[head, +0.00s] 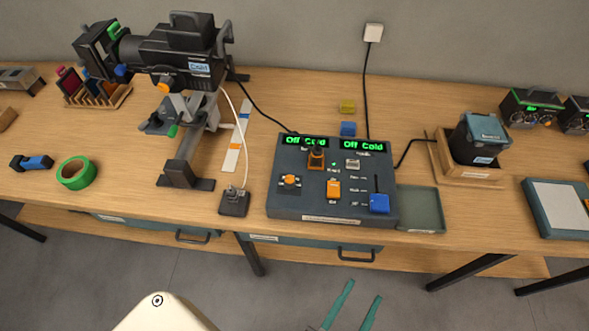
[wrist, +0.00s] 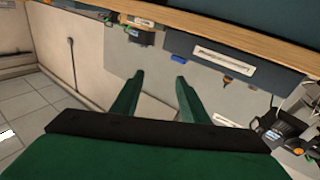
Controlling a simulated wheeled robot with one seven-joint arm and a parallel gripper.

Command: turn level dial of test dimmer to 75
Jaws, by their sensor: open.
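A dark control console (head: 280,205) stands on the bench, with two green displays that both read "Off Cold". A round dial with an orange knob (head: 290,181) is on its left side; its pointer setting is too small to read. I cannot tell from lettering which unit is the test dimmer. My gripper (head: 364,291) is open and empty, in front of the bench edge and well short of the console. In the wrist view its green fingers (wrist: 159,77) stand apart with nothing between them.
The console also carries an orange slider (head: 333,189) and a blue slider (head: 379,204). A small black box (head: 234,203) with a cable is at its left, a shallow green tray (head: 420,210) at its right. A stage lamp (head: 175,55) stands behind left. Drawer handles (head: 355,256) project below the bench top.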

